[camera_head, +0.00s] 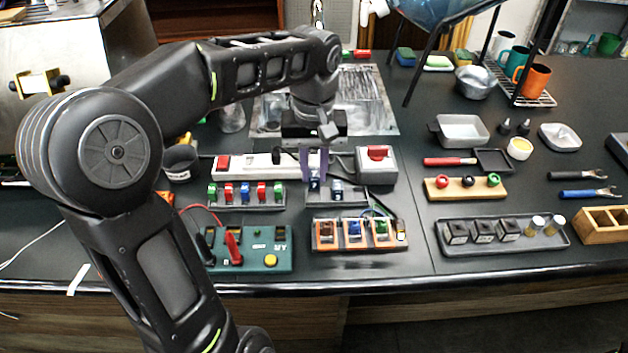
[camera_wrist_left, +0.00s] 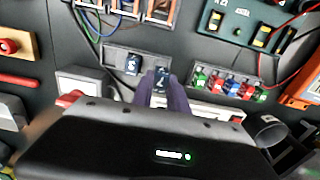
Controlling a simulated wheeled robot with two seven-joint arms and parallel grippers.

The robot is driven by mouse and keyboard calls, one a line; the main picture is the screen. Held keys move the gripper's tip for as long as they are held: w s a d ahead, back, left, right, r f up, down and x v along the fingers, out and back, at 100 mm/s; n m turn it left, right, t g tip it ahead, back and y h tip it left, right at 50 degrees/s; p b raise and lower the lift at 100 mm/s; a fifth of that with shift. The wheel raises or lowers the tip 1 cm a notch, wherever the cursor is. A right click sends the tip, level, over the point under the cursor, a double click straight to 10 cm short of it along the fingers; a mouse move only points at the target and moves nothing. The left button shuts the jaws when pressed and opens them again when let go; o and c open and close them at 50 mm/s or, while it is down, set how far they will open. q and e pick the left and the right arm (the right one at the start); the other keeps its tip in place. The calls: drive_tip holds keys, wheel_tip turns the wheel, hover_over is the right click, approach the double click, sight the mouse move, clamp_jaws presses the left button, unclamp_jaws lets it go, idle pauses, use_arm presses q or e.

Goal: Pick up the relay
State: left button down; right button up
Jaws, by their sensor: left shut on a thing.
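My left gripper (camera_head: 314,172) points down over the bench with its purple fingers shut on a small dark relay (camera_head: 315,185). In the left wrist view the relay (camera_wrist_left: 161,82) sits between the two fingertips of the gripper (camera_wrist_left: 162,88), with pale marks on its face. It is at the left end of a small grey tray (camera_head: 350,200); I cannot tell whether it still touches the tray. A second, similar dark relay (camera_head: 337,188) stands in that tray, just right of the held one. It also shows in the left wrist view (camera_wrist_left: 132,65). My right gripper is not in view.
A white power strip (camera_head: 255,163) lies behind the tray. A rack of coloured fuses (camera_head: 245,195) stands to the left, an orange-framed block (camera_head: 358,235) in front. Bare bench lies around (camera_head: 420,210).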

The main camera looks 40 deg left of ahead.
sight(315, 171)
use_arm(q)
wheel_tip(315, 171, up, 4)
drive_tip(key=shift+f, duration=0.1)
drive_tip(key=shift+r+p, duration=0.85)
drive_tip(key=shift+r, duration=0.4)
drive_tip(key=shift+d+r+p, duration=0.2)
drive_tip(key=shift+r+p, duration=0.2)
drive_tip(key=shift+p, duration=0.2)
drive_tip(key=shift+s+r, duration=0.1)
drive_tip(key=shift+s, duration=0.05)
